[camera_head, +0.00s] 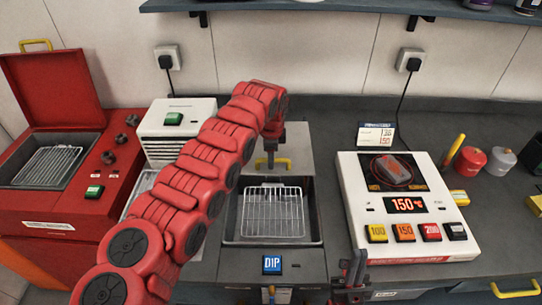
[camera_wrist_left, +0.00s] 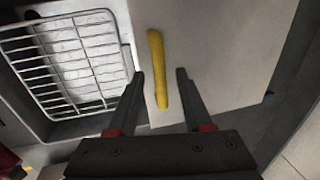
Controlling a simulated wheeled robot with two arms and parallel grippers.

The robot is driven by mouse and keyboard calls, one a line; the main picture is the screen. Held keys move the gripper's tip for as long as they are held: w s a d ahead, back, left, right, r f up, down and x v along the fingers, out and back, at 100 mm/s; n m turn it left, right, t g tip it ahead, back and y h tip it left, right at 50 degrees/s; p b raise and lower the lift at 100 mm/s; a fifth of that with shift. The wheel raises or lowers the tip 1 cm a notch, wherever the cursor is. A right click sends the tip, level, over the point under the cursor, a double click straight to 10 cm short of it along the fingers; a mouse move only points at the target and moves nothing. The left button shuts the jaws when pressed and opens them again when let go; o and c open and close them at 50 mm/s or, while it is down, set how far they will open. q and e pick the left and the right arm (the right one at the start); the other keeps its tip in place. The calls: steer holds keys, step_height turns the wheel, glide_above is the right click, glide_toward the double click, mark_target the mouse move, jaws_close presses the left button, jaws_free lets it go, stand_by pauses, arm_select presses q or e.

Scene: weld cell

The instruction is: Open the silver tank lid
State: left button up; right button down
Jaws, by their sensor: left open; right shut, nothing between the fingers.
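The silver tank lid (camera_head: 297,140) is a grey plate at the back of the dip tank, with the tank opening uncovered in front of it. Its yellow handle (camera_head: 284,163) is near its front edge. My left gripper (camera_head: 270,158) is at the handle, pointing down and open. In the left wrist view, the handle (camera_wrist_left: 158,68) appears between the open fingers (camera_wrist_left: 160,75), over the lid (camera_wrist_left: 215,50); contact cannot be told. My right gripper (camera_head: 352,262) is shut and empty at the bottom, right of the DIP button.
A wire basket (camera_head: 273,213) sits in the tank (camera_head: 232,238). On the left, a red unit (camera_head: 90,215) has its lid (camera_head: 52,92) raised. A white hotplate (camera_head: 370,215) reading 150 °C stands on the right. A white box (camera_head: 180,125) is behind my left arm.

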arm_select(q)
steer(key=shift+r, duration=0.1)
steer(key=shift+r, duration=0.3)
steer(key=s+r+p, duration=0.2)
steer(key=s+r, duration=0.1)
steer(key=r, duration=1.3)
steer(key=shift+s+r, duration=0.15)
steer(key=shift+s, duration=0.05)
